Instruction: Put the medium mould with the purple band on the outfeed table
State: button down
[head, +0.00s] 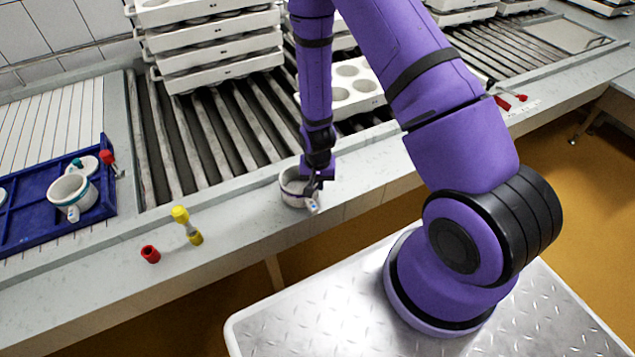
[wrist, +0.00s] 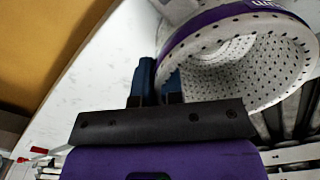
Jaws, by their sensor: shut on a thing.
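The white mould with the purple band (head: 293,190) is at the near edge of the grey counter, in front of the rollers. It also shows in the wrist view (wrist: 245,60), where I see its perforated inside and the purple band round its rim. My gripper (head: 316,183) is shut on the mould's wall. In the wrist view my blue fingers (wrist: 168,80) meet at the mould's near side. I cannot tell whether the mould rests on the counter or is slightly lifted. I cannot tell which surface is the outfeed table.
A blue tray (head: 40,236) at left holds a teal-banded mould (head: 72,194). White trays (head: 215,62) are stacked on the rollers (head: 220,150).

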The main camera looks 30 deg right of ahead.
jog(key=shift+f, duration=0.15)
jog(key=c, duration=1.3)
grip_release()
jog(key=shift+o, duration=0.2)
jog(key=s+r+n+t, duration=0.3)
jog(key=r, duration=3.3)
jog(key=s+d+r+n+t, duration=0.2)
jog(key=s+r+n, duration=0.1)
jog(key=s+r, duration=1.3)
jog(key=shift+s, duration=0.85)
